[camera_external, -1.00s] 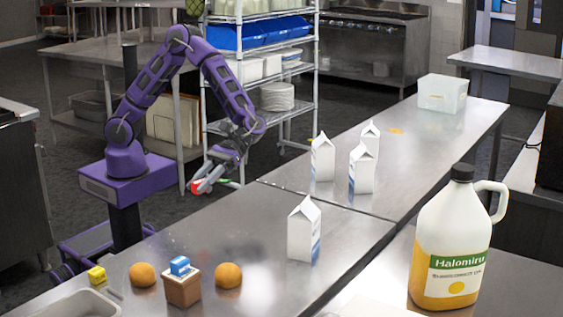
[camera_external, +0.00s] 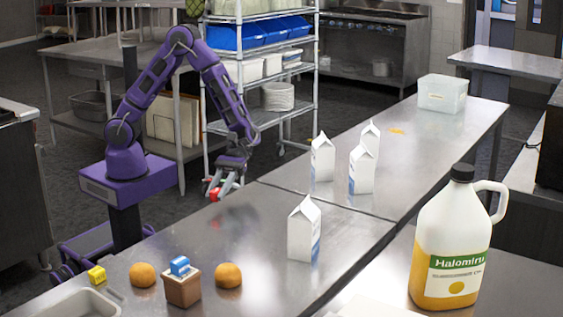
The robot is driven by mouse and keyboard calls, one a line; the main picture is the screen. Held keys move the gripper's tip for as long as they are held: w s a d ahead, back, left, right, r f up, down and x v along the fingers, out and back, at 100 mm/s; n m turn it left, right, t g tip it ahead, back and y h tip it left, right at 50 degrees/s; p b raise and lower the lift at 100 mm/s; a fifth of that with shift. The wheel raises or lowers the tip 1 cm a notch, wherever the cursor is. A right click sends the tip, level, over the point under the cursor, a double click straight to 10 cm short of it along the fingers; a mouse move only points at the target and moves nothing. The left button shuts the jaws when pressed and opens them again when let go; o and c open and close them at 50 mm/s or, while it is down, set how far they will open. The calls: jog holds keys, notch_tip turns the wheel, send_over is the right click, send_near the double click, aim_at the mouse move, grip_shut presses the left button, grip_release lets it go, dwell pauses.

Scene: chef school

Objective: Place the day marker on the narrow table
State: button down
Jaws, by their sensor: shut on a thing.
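My gripper (camera_external: 222,190) points down over the near-left part of the long steel table, close to its back edge. It is shut on a small red thing (camera_external: 214,194), which I take to be the day marker; the fingers hide part of it. It hangs above the tabletop, and a dark reflection shows on the steel below. The narrow table (camera_external: 207,243) seems to be this long steel table, though I cannot be sure.
Several white cartons (camera_external: 304,231) stand to the right. A large juice jug (camera_external: 450,245) is nearer. The steel below the gripper is clear.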

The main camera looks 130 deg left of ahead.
jog(key=s+m+g, duration=0.1)
jog(key=m+g, duration=0.1)
jog(key=g, duration=0.1)
jog(key=s+f+m+g, duration=0.1)
jog(key=s+m+g, duration=0.1)
jog(key=m+g, duration=0.1)
jog(key=shift+s+f, duration=0.1)
jog(key=shift+s, duration=0.1)
jog(key=s+a+f+m+g+y, duration=0.1)
jog(key=s+a+m+g+y, duration=0.15)
jog(key=m+g, duration=0.25)
notch_tip(320, 180, up, 4)
jog(key=m+y+b, duration=0.4)
jog(key=m+y, duration=1.8)
send_over(305, 165)
jog(key=s+d, duration=0.6)
jog(key=d, duration=0.3)
jog(key=shift+a, duration=0.1)
jog(key=w+a+r+m+t+y, duration=0.2)
jog(key=w+a+r+m+t, duration=0.45)
jog(key=a, duration=0.25)
jog(key=shift+m+t, duration=0.25)
jog(key=shift+t, duration=0.1)
jog(key=f+b, duration=0.1)
jog(key=f, duration=0.6)
jog(key=f+b, duration=0.1)
jog(key=f, duration=0.2)
jog(key=shift+s+d+f+b, duration=0.1)
jog(key=shift+s+f+b, duration=0.2)
jog(key=shift+f, duration=0.05)
